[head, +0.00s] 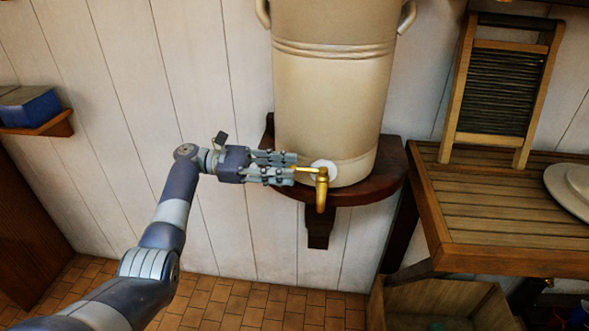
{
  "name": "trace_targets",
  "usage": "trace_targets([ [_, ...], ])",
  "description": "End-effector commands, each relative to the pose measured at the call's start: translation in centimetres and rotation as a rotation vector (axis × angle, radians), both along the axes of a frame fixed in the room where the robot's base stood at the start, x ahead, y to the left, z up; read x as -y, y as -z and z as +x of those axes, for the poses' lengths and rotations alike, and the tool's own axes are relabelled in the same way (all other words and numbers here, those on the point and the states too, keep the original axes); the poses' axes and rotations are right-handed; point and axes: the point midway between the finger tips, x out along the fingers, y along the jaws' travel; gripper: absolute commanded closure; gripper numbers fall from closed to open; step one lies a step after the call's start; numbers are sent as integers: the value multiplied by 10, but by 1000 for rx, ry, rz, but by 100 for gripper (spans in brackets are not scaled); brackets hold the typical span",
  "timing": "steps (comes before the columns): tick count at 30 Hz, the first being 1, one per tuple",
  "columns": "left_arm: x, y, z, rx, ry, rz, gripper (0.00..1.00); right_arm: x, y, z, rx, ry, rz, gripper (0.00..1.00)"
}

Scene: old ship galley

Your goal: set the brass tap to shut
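The brass tap (321,190) sits low on the front of a large cream stoneware crock. Its spout points down, and its lever (308,170) sticks out sideways to the left. A white round collar (324,166) is behind it. My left gripper (294,167) reaches in from the left, level with the lever. Its two fingertips are at the lever's left end, one above and one below in the picture. I cannot tell whether the fingers touch or clasp the lever. My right gripper is not in view.
The crock (335,100) stands on a dark wooden wall shelf (385,180). A slatted wooden counter (480,205) is at the right, holding a washboard (497,90) and a pale plate (570,190). A blue box (28,107) sits on a small shelf at the far left.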

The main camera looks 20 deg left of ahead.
Motion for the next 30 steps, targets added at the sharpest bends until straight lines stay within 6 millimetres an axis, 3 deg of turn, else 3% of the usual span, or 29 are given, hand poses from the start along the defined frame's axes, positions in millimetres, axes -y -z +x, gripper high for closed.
trace_targets([
  [6, -51, -1, -9, -1, -4, 0, 70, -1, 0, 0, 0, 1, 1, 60],
  [12, -78, -1, -14, 1, -2, -1, 70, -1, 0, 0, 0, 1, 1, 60],
  [18, -88, -1, -16, 1, -2, 0, 70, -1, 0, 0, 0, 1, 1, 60],
  [30, -88, 0, -17, 1, -1, 0, 70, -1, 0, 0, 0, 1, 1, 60],
])
